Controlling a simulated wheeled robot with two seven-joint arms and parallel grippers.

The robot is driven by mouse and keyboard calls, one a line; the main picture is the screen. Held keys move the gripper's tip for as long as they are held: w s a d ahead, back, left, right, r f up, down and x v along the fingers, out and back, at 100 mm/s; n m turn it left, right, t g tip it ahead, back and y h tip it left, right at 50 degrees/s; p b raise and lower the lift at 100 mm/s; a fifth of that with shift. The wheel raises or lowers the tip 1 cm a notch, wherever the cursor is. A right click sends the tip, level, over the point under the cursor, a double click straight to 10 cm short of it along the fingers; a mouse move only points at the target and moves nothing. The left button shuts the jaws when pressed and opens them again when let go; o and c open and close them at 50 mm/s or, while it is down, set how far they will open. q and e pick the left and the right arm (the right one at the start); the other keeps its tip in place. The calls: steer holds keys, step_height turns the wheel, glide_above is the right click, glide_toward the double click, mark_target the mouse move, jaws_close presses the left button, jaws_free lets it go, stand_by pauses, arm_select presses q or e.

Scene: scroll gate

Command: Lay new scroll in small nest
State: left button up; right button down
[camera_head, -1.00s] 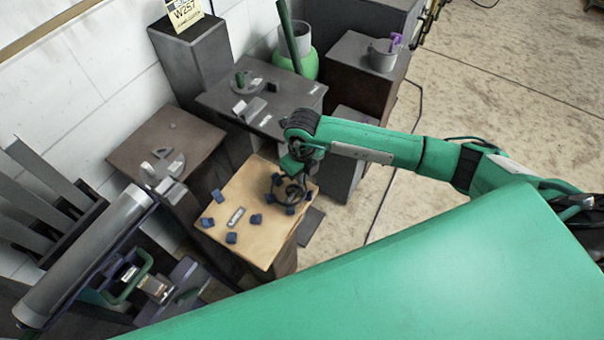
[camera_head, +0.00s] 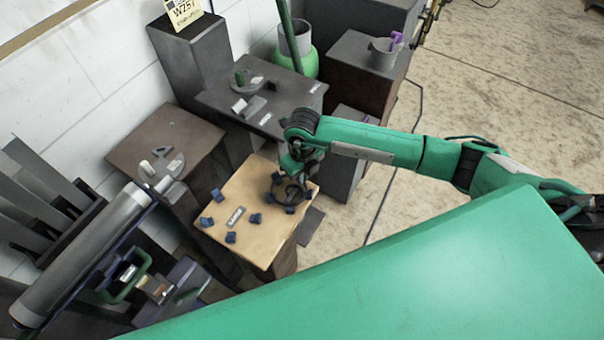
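My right gripper (camera_head: 292,188) points down over the right part of a tan-topped stand (camera_head: 243,248). Its dark fingers are small and overlap dark shapes there, so I cannot tell whether they are open or hold anything. Several small blue blocks (camera_head: 231,237) and a grey label plate (camera_head: 234,216) are on the tan top. Grey upright cradle pieces (camera_head: 160,166) stand on the brown pedestal to the left. More grey pieces (camera_head: 248,106) stand on the dark table behind. I cannot tell which holder is the small nest. No scroll is clearly recognisable. My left gripper is not in view.
A long grey cylinder (camera_head: 82,258) slants across the lower left, near a green handle (camera_head: 129,278).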

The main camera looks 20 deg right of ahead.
steer(key=c, duration=1.6)
jaws_free()
steer(key=shift+o, duration=0.2)
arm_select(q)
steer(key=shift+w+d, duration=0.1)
arm_select(e)
steer(key=shift+a, duration=0.1)
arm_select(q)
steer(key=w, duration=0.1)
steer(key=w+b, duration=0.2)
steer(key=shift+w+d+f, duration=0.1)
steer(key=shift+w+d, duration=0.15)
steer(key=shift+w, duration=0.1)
arm_select(e)
step_height(320, 180, up, 14)
steer(key=shift+d+f, duration=0.15)
steer(key=shift+d, duration=0.25)
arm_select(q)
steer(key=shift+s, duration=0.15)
arm_select(e)
steer(key=shift+w, duration=0.1)
